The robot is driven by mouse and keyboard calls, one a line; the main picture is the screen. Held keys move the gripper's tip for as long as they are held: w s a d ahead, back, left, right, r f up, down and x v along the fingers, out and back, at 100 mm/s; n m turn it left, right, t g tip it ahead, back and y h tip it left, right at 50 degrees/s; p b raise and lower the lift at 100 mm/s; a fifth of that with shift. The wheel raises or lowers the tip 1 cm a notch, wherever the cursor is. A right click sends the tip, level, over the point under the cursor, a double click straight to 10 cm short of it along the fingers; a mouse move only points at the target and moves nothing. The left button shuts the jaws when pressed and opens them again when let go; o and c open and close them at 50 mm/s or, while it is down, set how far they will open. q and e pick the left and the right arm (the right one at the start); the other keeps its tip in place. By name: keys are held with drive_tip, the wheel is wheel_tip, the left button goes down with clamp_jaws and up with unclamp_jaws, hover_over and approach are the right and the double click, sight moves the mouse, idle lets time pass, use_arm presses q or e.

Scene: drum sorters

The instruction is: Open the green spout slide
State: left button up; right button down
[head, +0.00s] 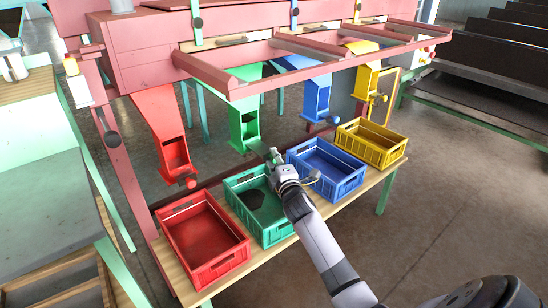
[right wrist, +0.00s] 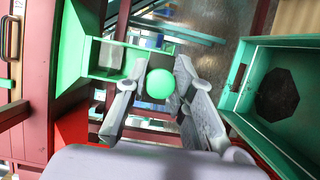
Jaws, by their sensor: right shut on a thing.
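The green spout (head: 244,122) hangs from the pink frame above the green crate (head: 229,184). My right gripper (head: 273,156) is at the spout's lower front end, above the crate's back edge. In the right wrist view the green ball knob (right wrist: 160,83) sits between the two fingers of my right gripper (right wrist: 158,90), which is shut on it. The green spout's open end (right wrist: 110,58) lies just beyond the left finger. The gripper partly hides the slide in the head view, and I cannot tell how far it is out. My left gripper is out of view.
Red (head: 164,125), blue (head: 317,98) and yellow (head: 366,84) spouts hang alongside. Red (head: 224,267), blue (head: 341,191) and yellow (head: 375,156) crates stand with the green one on a wooden bench. A dark octagonal shape (right wrist: 277,93) shows in the green crate. Floor at right is clear.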

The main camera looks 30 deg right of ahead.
drive_tip(key=c, duration=1.4)
unclamp_jaws()
drive_tip(key=shift+s, duration=0.1)
drive_tip(key=v, duration=1.1)
drive_tip(key=shift+s, duration=0.35)
drive_tip(key=shift+a, duration=0.15)
